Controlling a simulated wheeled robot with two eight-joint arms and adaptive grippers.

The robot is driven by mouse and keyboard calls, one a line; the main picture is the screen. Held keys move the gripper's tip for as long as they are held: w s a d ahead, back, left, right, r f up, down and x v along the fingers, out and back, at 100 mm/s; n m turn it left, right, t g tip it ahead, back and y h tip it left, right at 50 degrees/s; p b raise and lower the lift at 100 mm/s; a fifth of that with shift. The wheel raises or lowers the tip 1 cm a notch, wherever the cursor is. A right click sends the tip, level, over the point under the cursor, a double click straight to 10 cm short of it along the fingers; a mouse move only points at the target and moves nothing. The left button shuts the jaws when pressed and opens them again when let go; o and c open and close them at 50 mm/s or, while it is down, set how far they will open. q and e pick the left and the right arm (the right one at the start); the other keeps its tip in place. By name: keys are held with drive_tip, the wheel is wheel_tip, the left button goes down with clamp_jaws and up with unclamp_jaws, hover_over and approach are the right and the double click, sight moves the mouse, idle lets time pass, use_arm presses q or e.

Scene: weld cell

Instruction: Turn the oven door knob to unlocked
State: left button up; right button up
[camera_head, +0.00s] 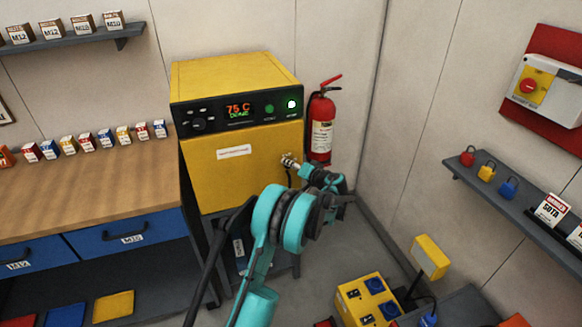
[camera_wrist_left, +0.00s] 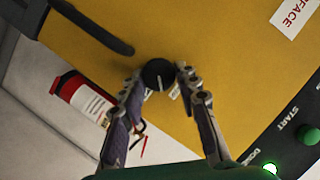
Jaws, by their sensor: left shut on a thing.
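The yellow oven (camera_head: 222,181) stands against the back wall, with a black control panel (camera_head: 220,115) reading 75 C and a lit lamp at its right. In the left wrist view, the round black door knob (camera_wrist_left: 158,75) with a pale pointer line sits on the yellow door (camera_wrist_left: 205,50). My left gripper (camera_head: 290,160) reaches the right part of the oven door. In the left wrist view, its two fingers (camera_wrist_left: 161,85) are on either side of the knob, shut on it. The knob is hidden behind the gripper in the head view. My right gripper is not in view.
A black door handle (camera_wrist_left: 95,28) is near the knob. A red fire extinguisher (camera_head: 321,125) hangs right of the oven. A wooden workbench (camera_head: 85,185) stands left. A yellow box (camera_head: 367,300) and a shelf with padlocks (camera_head: 500,205) are at right.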

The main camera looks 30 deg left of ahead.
use_arm(q)
drive_tip(key=shift+w+d+f+m+g+y+b, duration=0.15)
drive_tip(key=shift+m+y+b, duration=0.7)
drive_tip(key=shift+m, duration=1)
drive_tip(key=shift+f+m+g+y+b, duration=0.2)
drive_tip(key=shift+m+y+b, duration=0.35)
drive_tip(key=shift+m+y, duration=0.9)
drive_tip(key=shift+m+h, duration=0.4)
drive_tip(key=shift+m, duration=0.2)
drive_tip(key=o, duration=1.1)
